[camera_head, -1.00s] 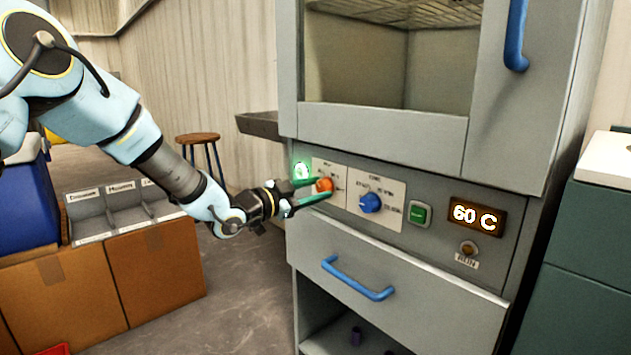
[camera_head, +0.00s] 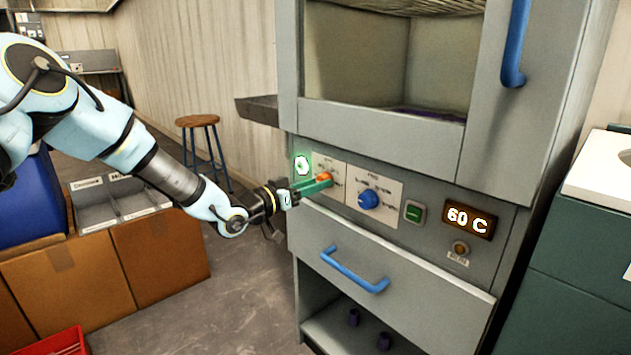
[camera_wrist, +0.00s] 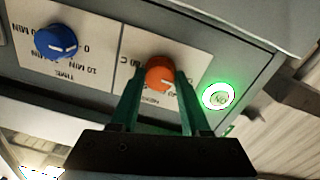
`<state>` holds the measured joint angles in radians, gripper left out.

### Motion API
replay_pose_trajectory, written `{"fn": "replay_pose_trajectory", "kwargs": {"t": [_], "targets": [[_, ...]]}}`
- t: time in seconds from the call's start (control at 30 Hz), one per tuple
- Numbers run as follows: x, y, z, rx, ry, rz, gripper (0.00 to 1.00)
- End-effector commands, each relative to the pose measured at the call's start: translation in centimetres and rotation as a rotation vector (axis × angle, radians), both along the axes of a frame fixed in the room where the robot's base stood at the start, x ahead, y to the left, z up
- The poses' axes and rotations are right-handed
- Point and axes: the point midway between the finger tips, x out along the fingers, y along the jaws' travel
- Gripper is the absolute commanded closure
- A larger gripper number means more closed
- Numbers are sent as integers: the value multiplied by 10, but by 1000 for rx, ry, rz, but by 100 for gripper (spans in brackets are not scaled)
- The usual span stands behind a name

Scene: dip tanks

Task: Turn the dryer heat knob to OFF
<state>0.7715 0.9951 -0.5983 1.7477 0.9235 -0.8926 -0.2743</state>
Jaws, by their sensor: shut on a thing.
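The orange heat knob (camera_head: 324,177) is on the left of the grey dryer's (camera_head: 430,225) front panel. My gripper (camera_head: 318,185) reaches it from the left with its green fingers. In the wrist view, the orange knob (camera_wrist: 159,75) sits between the two fingertips (camera_wrist: 158,85), which are shut on it. A pale pointer mark shows on the knob. The label around the knob is partly hidden by the fingers, so I cannot read its setting. A green lamp (camera_head: 302,165) is lit beside the knob. The display (camera_head: 469,220) reads 60 C.
A blue time knob (camera_head: 368,199) and a green switch (camera_head: 414,211) are to the right of the orange knob. A drawer with a blue handle (camera_head: 354,270) is below. A stool (camera_head: 198,121) and cardboard boxes (camera_head: 160,248) stand at left.

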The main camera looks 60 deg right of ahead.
Motion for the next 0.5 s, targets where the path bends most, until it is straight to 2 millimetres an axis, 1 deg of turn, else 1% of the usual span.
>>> {"fn": "replay_pose_trajectory", "kwargs": {"t": [0.2,0.5], "targets": [[0,1,-2,17,40,0,100],[0,1,-3,20,46,0,100]]}}
